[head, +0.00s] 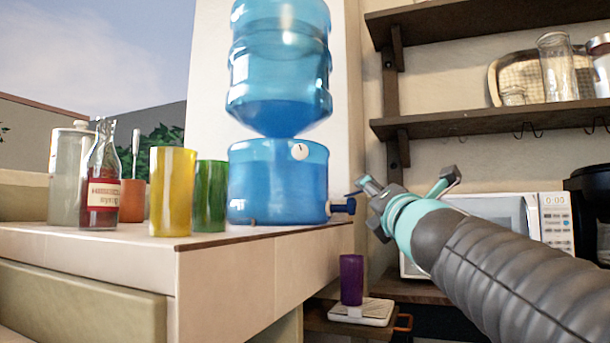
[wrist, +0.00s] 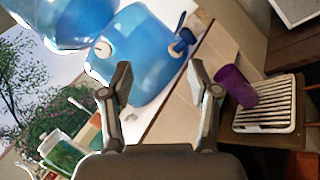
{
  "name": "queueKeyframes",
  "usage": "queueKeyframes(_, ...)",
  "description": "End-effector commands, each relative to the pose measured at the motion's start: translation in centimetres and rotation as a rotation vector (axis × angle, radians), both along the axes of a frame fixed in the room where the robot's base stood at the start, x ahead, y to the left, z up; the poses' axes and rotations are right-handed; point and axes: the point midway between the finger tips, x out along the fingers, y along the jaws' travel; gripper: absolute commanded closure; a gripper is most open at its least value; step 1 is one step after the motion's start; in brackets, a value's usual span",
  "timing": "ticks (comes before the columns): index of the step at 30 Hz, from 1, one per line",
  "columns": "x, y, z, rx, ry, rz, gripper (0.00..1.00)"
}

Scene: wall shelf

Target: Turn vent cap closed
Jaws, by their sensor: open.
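The vent cap (head: 299,151) is a small white round disc with a dark mark, high on the front of the blue dispenser base (head: 265,205). In the wrist view the vent cap (wrist: 103,49) shows left of my fingers, on the blue base (wrist: 145,60). My gripper (head: 408,183) is open and empty, to the right of the cap and lower, apart from it. In the wrist view my gripper (wrist: 160,75) spreads its two fingers in front of the base. A dark blue spigot (head: 343,205) juts from the base near my left finger; I cannot tell if they touch.
A large blue water bottle (head: 280,70) stands inverted on the base. Yellow (head: 173,190) and green (head: 210,195) cups and a syrup bottle (head: 102,185) stand left on the counter. Below the spigot, a purple cup (head: 351,280) stands on a white slatted tray (head: 362,314). A microwave (head: 500,220) is right.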

Motion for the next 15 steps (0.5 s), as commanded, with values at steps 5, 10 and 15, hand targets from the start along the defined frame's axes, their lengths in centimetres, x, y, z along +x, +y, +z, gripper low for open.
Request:
queueKeyframes(5,0.7,5.1,3.9,-0.446,-0.240,0.059,0.39)
queueKeyframes(10,0.7,7.2,5.1,-0.622,-0.337,0.073,0.39)
queueKeyframes(15,1.9,8.0,6.0,-0.642,-0.348,0.074,0.39)
